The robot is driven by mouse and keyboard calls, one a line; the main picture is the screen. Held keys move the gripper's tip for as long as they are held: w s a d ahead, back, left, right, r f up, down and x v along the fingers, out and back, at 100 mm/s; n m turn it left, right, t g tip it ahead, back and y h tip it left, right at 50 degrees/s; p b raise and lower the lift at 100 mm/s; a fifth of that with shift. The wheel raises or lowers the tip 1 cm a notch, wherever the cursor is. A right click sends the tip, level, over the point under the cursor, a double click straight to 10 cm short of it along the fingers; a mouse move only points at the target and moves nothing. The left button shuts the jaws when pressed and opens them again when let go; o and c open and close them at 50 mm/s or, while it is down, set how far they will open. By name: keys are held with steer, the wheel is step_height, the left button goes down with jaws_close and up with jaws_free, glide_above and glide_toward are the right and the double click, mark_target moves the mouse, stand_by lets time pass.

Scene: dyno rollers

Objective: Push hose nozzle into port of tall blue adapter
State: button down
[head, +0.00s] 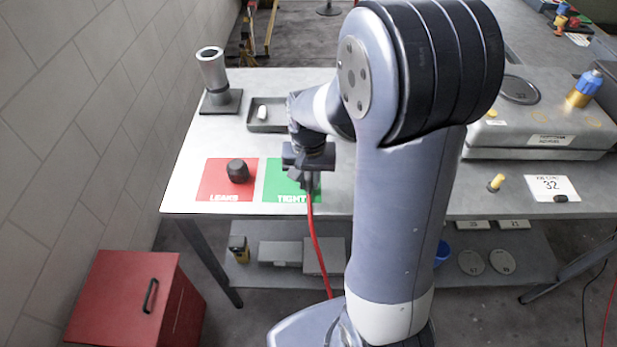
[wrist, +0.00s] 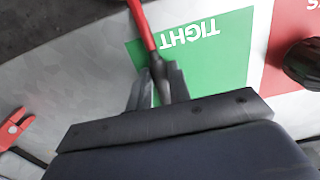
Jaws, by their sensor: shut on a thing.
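My gripper (head: 309,182) is above the green TIGHT mat, at the front of the bench. In the wrist view my gripper (wrist: 158,82) is shut on the dark end of the hose nozzle (wrist: 162,94). The red hose (head: 317,245) hangs from it past the bench's front edge, and also shows in the wrist view (wrist: 141,22). The nozzle's tip is hidden between the fingers. A tall adapter with a blue top and gold body (head: 583,88) stands on the grey housing at the far right, well apart from my gripper. I cannot make out its port.
A black knob-like part (head: 238,171) stands on the red LEAKS mat (head: 215,187). A grey tray (head: 266,126) and a metal cylinder on a base (head: 212,72) are behind. The grey housing (head: 500,138) fills the bench's right; a yellow peg (head: 496,182) and card (head: 552,188) lie before it.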

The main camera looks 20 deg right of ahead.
mark_target(309, 183)
steer(key=shift+r+p, duration=2.55)
steer(key=shift+r, duration=0.75)
steer(key=shift+f, duration=0.1)
